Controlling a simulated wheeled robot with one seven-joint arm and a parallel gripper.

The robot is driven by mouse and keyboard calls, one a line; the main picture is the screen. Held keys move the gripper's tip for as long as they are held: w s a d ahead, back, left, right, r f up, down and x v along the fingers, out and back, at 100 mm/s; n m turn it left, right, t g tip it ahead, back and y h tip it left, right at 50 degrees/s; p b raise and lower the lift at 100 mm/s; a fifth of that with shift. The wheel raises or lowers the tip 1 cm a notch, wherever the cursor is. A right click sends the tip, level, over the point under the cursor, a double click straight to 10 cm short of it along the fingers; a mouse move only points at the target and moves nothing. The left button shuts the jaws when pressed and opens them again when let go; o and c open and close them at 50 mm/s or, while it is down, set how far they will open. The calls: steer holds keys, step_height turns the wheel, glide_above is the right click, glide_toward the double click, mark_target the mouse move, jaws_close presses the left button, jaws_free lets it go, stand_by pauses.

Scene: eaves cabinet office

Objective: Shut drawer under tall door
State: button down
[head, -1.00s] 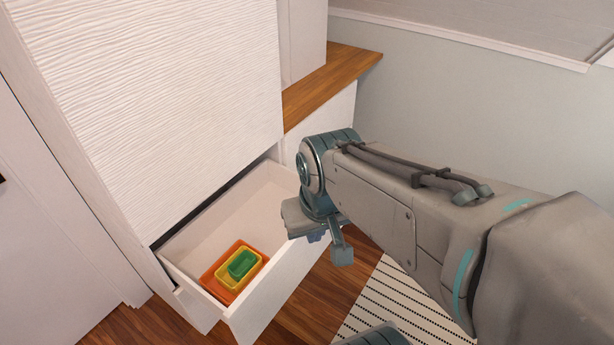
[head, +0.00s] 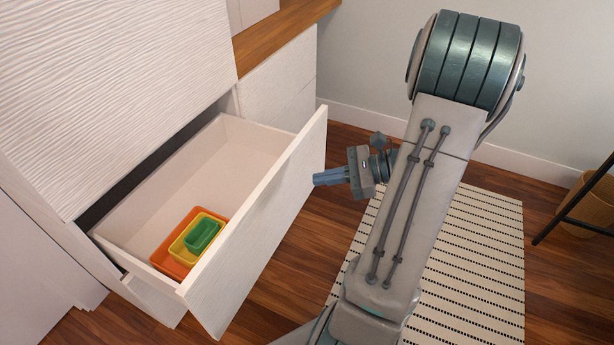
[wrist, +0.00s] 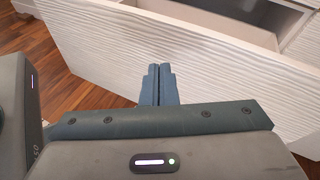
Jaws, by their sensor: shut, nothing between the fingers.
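The white drawer (head: 270,222) under the tall textured door (head: 110,85) stands pulled well out. Its front panel faces right, and nested orange, yellow and green bins (head: 190,243) sit inside at its front end. My gripper (head: 316,179) is shut and empty, pointing left at the drawer front near its far right end. In the wrist view the shut fingers (wrist: 159,82) point at the ridged drawer front (wrist: 215,75). I cannot tell whether the fingertips touch the panel.
A wooden counter (head: 285,28) tops the white cabinet beside the tall door. A striped rug (head: 465,260) lies on the wood floor (head: 275,290). A basket (head: 590,200) and a dark leg stand at the right edge. Floor in front of the drawer is open.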

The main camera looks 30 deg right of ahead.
mark_target(301, 162)
steer(key=d+f+m+t+h+b, duration=0.25)
steer(key=d+f+m+t, duration=0.4)
steer(key=d, duration=0.45)
steer(key=shift+t+y, duration=0.25)
steer(key=b+x, duration=0.2)
steer(key=x, duration=0.4)
steer(key=b+x, duration=0.2)
steer(key=x, duration=0.5)
steer(key=shift+a+r, duration=0.1)
steer(key=shift+a, duration=0.45)
